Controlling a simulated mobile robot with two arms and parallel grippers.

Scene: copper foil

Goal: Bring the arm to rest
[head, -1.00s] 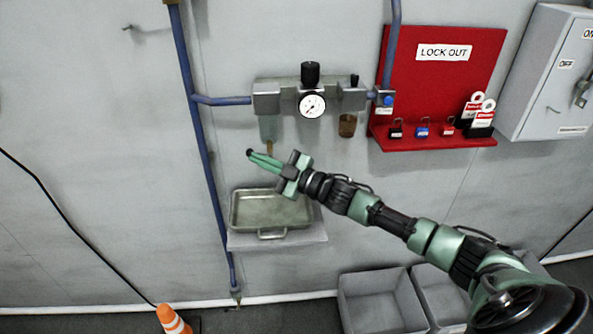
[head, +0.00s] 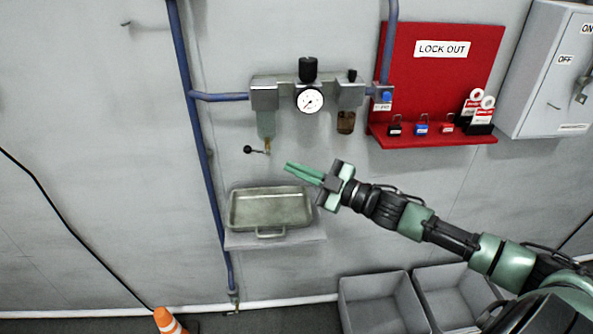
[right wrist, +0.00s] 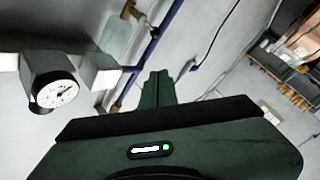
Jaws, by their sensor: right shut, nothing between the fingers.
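My right arm comes in from the lower right in the head view. Its gripper (head: 304,173) is shut and empty, pointing left in front of the wall. It is below the pressure gauge (head: 309,100) and above the right part of the metal tray (head: 231,207), apart from both. A small drain lever with a black knob (head: 247,149) sits under the left filter bowl (head: 266,124), to the left of the fingertips and apart from them. In the right wrist view the shut green fingers (right wrist: 156,85) show with nothing between them. My left gripper is not in view.
A red lock-out board (head: 400,70) with several padlocks and tags hangs to the right. A grey switch box (head: 540,75) is beside it. Blue pipes (head: 190,90) run along the wall. Grey bins (head: 378,305) and an orange cone (head: 166,318) stand below.

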